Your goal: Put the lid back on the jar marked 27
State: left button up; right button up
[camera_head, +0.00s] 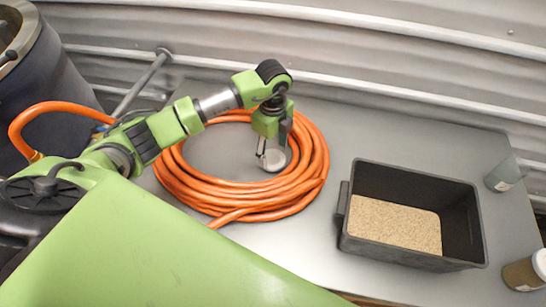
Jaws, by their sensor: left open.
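My left gripper (268,150) points down over the coiled orange hose, with its jaws open. A small round pale-grey disc (275,160), which looks like a lid, shows right at its fingertips, inside the coil's right part. I cannot tell whether the fingers touch it. A grey-green jar (504,174) stands at the right, behind the bin. A brown jar (522,274) with a pale part stands at the lower right, partly cut off by the picture edge. No number is readable on either jar. My right gripper is not in view.
The orange hose coil (184,190) surrounds the gripper's spot on the grey table (310,270). A black bin (400,256) of tan grains stands between the coil and the jars. A corrugated metal wall (400,55) closes off the back. A dark drum (45,85) stands at left.

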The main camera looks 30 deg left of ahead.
aim_at(273, 158)
pick_arm(q)
jog(key=shift+f+p, duration=0.35)
jog(key=shift+f, duration=1.1)
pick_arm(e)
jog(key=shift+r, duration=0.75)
pick_arm(q)
jog(key=c, duration=0.6)
jog(key=shift+o, duration=0.2)
jog(key=shift+r, duration=0.1)
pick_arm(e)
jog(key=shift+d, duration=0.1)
pick_arm(q)
notch_tip(273, 158, up, 10)
jog(key=b, duration=0.3)
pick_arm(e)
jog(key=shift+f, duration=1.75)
